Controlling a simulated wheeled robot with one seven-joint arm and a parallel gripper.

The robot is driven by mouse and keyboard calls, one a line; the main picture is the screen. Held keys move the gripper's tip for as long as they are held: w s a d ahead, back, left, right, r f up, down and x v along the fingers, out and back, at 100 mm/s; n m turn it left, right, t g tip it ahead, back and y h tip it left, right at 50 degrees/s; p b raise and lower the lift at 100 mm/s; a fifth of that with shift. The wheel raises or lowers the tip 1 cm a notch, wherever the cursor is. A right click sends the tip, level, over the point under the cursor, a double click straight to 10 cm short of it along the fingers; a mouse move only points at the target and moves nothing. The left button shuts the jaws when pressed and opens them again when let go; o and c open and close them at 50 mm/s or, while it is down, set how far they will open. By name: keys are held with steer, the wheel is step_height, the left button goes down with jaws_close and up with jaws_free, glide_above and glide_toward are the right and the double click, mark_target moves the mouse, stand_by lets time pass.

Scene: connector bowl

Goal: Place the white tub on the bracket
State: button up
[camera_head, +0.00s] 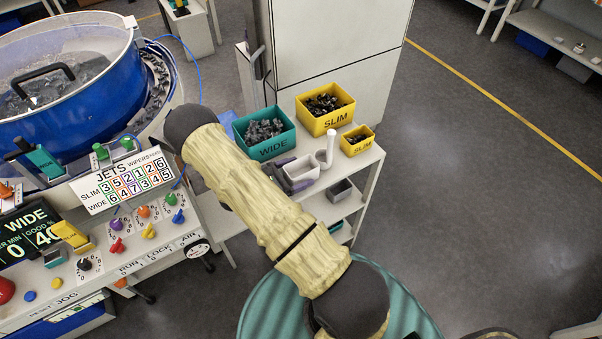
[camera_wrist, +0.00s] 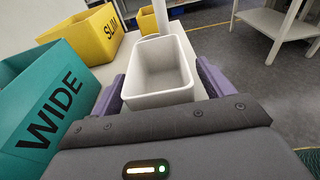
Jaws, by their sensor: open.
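The white tub (camera_head: 301,173) is an empty, open-topped rectangular box on the white shelf top. In the wrist view the tub (camera_wrist: 160,98) sits between the two purple fingers of my gripper (camera_wrist: 160,86). The jaws are open, one finger along each side of the tub; I cannot tell whether either touches it. In the head view my gripper (camera_head: 289,173) is partly hidden by my arm. A white upright post (camera_head: 330,147) stands just beyond the tub and may be part of the bracket; its top also shows in the wrist view (camera_wrist: 163,18).
A teal WIDE bin (camera_head: 268,149) and a yellow SLIM bin (camera_head: 328,121), both holding dark parts, stand left of and behind the tub. A small yellow SLIM bin (camera_head: 357,149) is near the post. A grey bin (camera_head: 341,191) sits on a lower shelf.

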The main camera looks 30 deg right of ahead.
steer(key=shift+c, duration=0.4)
steer(key=c, duration=1.1)
step_height(320, 180, up, 10)
steer(key=shift+r+b, duration=0.1)
steer(key=shift+b, duration=0.5)
